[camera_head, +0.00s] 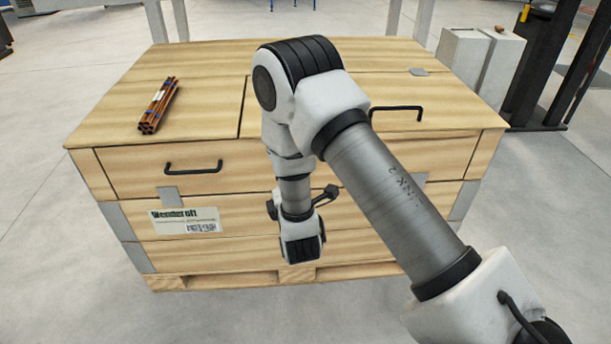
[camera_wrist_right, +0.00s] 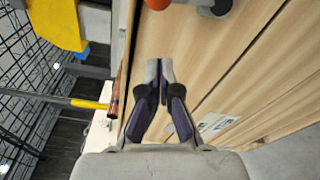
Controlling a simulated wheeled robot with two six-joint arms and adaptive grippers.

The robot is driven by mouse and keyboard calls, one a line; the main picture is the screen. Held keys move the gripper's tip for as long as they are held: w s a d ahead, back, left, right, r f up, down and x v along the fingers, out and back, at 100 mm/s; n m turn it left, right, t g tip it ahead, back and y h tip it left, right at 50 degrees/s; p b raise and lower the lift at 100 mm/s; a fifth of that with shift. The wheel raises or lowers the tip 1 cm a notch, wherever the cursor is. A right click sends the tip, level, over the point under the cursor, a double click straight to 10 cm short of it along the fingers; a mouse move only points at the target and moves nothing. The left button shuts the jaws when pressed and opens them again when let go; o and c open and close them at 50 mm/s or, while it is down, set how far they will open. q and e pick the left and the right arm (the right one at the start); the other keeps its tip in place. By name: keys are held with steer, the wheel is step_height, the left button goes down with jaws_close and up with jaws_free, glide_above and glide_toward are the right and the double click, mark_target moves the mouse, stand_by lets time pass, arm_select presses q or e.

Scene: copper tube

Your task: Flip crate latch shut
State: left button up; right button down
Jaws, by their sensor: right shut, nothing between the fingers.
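The wooden crate (camera_head: 330,262) stands on the floor ahead, its lid panels lying flat. A grey metal plate (camera_head: 170,196), possibly a latch part, is on its left front. Another grey piece (camera_head: 419,179) shows on the right front, partly behind my right arm. I cannot tell the latch's state. My right arm reaches across the crate's front in the head view, its fingers hidden there. In the right wrist view my right gripper (camera_wrist_right: 160,64) is shut and empty, close to the crate's wood; contact is unclear. My left gripper is in neither view.
Bundled copper tubes (camera_head: 158,106) lie on the lid's left. A white label (camera_head: 187,221) is at the lower left. Orange (camera_wrist_right: 157,4) and dark-grey (camera_wrist_right: 214,8) parts show at the wrist view's top.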

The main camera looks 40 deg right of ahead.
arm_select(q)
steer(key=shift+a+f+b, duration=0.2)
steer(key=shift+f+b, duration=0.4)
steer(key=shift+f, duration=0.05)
arm_select(e)
steer(key=w+d, duration=0.3)
steer(key=d, duration=0.2)
steer(key=shift+w+r, duration=0.2)
steer(key=shift+r, duration=0.1)
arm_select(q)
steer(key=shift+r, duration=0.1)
arm_select(e)
steer(key=shift+d, duration=0.1)
arm_select(q)
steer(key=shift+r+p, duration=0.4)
steer(key=shift+p, duration=0.2)
arm_select(e)
steer(key=shift+s+d+r+m, duration=0.2)
steer(key=shift+s+d+m, duration=0.3)
steer(key=shift+m, duration=0.3)
steer(key=shift+w, duration=0.1)
